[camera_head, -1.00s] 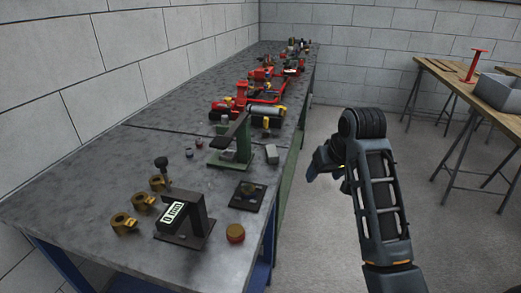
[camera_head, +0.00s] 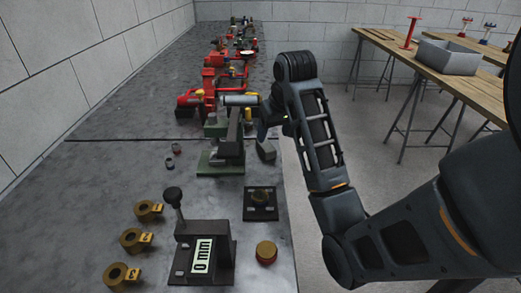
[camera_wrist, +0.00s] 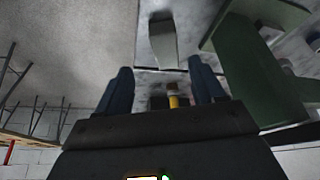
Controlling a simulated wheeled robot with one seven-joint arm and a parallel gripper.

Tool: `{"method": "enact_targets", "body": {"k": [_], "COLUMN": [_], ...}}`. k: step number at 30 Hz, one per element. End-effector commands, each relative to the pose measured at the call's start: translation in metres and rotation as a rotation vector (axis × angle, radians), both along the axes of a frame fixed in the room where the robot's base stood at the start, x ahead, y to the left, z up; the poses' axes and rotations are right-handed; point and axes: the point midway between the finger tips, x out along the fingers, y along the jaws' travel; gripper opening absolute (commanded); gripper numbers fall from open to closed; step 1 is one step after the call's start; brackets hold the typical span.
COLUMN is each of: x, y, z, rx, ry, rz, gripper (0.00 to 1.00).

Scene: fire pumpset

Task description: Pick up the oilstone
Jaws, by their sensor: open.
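The oilstone appears to be the small grey block (camera_head: 266,150) near the right edge of the long grey bench, just right of a green stand. In the wrist view the grey block (camera_wrist: 163,42) lies beyond the fingertips, roughly centred between them and apart from them. My gripper (camera_head: 268,118) hangs over the bench edge, just above and behind the block in the head view. In the wrist view its two dark fingers (camera_wrist: 163,80) are spread with nothing between them in grasp.
The green stand with a dark lever (camera_head: 222,158) is close beside the block; its green side (camera_wrist: 255,65) fills the right of the wrist view. Red pump parts (camera_head: 195,98) lie behind. A gauge block (camera_head: 203,250), brass rings (camera_head: 131,239) and a round brass piece (camera_head: 266,252) stand nearer.

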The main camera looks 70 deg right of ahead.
Motion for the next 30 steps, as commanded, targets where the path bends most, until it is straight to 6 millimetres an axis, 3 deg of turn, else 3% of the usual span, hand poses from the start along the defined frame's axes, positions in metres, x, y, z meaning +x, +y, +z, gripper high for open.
{"method": "enact_targets", "body": {"k": [18, 27, 30], "x": [0.026, 0.027, 0.027], "y": [-0.014, -0.015, -0.015], "z": [-0.058, -0.061, -0.061], "rx": [0.001, -0.001, -0.001], "ry": [0.001, 0.000, 0.000], "rz": [0.000, 0.001, 0.001], "gripper": [0.68, 0.68, 0.58]}}
